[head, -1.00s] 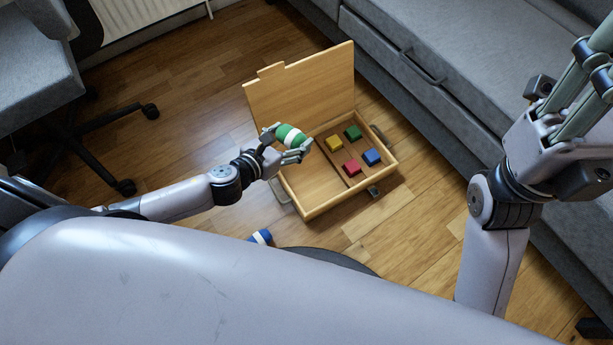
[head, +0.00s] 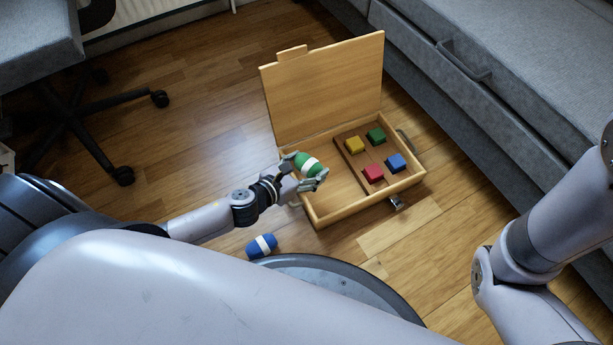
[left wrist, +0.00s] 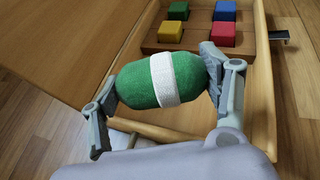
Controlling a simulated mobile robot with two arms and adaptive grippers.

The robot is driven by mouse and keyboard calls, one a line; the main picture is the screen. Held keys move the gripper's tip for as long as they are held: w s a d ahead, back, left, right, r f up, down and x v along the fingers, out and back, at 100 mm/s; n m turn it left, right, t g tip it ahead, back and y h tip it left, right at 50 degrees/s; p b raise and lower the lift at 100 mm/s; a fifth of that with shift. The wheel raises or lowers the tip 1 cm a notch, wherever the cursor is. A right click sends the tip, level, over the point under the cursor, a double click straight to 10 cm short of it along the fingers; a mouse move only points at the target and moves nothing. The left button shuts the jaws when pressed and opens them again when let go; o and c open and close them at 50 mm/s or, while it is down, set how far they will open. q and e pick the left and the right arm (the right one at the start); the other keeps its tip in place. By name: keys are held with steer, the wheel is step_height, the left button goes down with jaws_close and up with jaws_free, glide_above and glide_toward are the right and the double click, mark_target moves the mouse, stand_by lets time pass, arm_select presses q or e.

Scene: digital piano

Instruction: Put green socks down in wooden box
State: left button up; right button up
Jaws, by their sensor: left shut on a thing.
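The green socks (head: 309,165), a rolled bundle with a white band, are held in my left gripper (head: 305,175). In the left wrist view the green socks (left wrist: 135,83) lie crosswise between the two fingers of my left gripper (left wrist: 160,95), which is shut on them. The wooden box (head: 322,217) stands on the floor with its lid (head: 325,90) raised. The socks appear over the left part of the box, near its left wall; the height above it is hard to tell. My right arm shows at the right, but its gripper is out of the head view.
A yellow block (head: 354,145), a green block (head: 376,135), a red block (head: 374,173) and a blue block (head: 396,162) sit in the box's right part. Blue socks (head: 261,246) lie on the floor beside my base. A grey sofa (head: 480,110) stands right; an office chair (head: 75,120) stands left.

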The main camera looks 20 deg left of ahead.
mark_target(307, 173)
arm_select(q)
steer(key=shift+f, duration=0.4)
steer(key=shift+f+b, duration=1.3)
steer(key=shift+f+b, duration=0.4)
steer(key=shift+f, duration=0.15)
steer(key=shift+f, duration=0.1)
steer(key=o, duration=1.1)
